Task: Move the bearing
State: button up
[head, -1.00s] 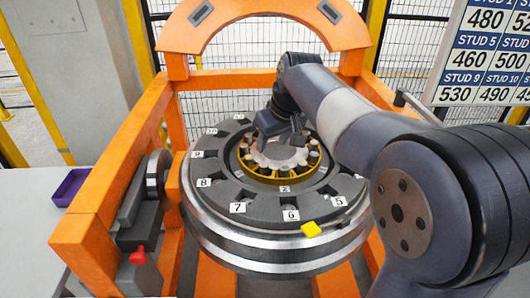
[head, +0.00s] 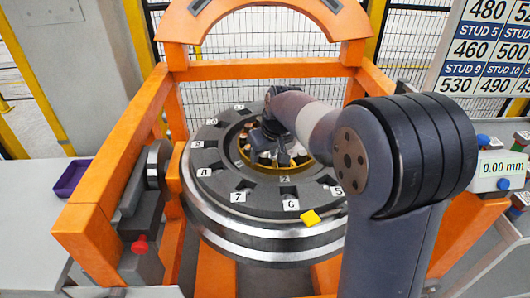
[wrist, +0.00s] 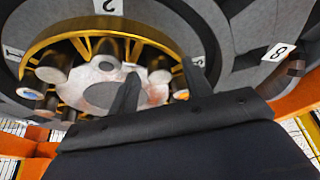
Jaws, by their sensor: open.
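The bearing (head: 243,160) is a gold-coloured ring with several rollers, set in the centre of the dark, round wheel hub (head: 222,183). It also shows in the wrist view (wrist: 110,26), with a grey core and pale roller ends inside it. My gripper (head: 268,140) is over the back part of the bearing, and my arm hides part of that area. In the wrist view my gripper (wrist: 162,88) has its two dark fingers apart, over the bearing's near side.
An orange gantry frame (head: 112,180) surrounds the wheel. A purple tray (head: 72,178) is on the left table. A 0.00 mm readout (head: 502,168) stands at the right.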

aim_at(303, 152)
jog(key=shift+c, duration=0.6)
grip_shut()
jog(key=shift+s+d, duration=0.1)
jog(key=shift+d, duration=0.1)
jog(key=shift+s+d+n+g+y+b, duration=0.2)
jog(key=shift+d+n+y, duration=0.05)
jog(key=shift+d+n, duration=0.55)
jog(key=shift+s+d+n+g+y+b, duration=0.25)
jog(key=shift+d+n, duration=0.35)
jog(key=shift+n, duration=0.3)
jog(key=shift+d+n+g+y, duration=0.3)
jog(key=shift+d+n+g, duration=0.05)
jog(key=shift+d+n, duration=0.8)
jog(key=shift+w+d+n+g+y, duration=0.15)
jog(key=shift+d+n+g+y, duration=0.2)
jog(key=shift+d+n, duration=1.05)
jog(key=shift+w+d+n+g+p, duration=0.4)
jog(key=shift+d+n, duration=0.25)
jog(key=shift+n, duration=0.2)
jog(key=shift+w+d+n+g+p, duration=0.25)
jog(key=shift+d+n+p, duration=0.2)
jog(key=shift+d+n, duration=0.3)
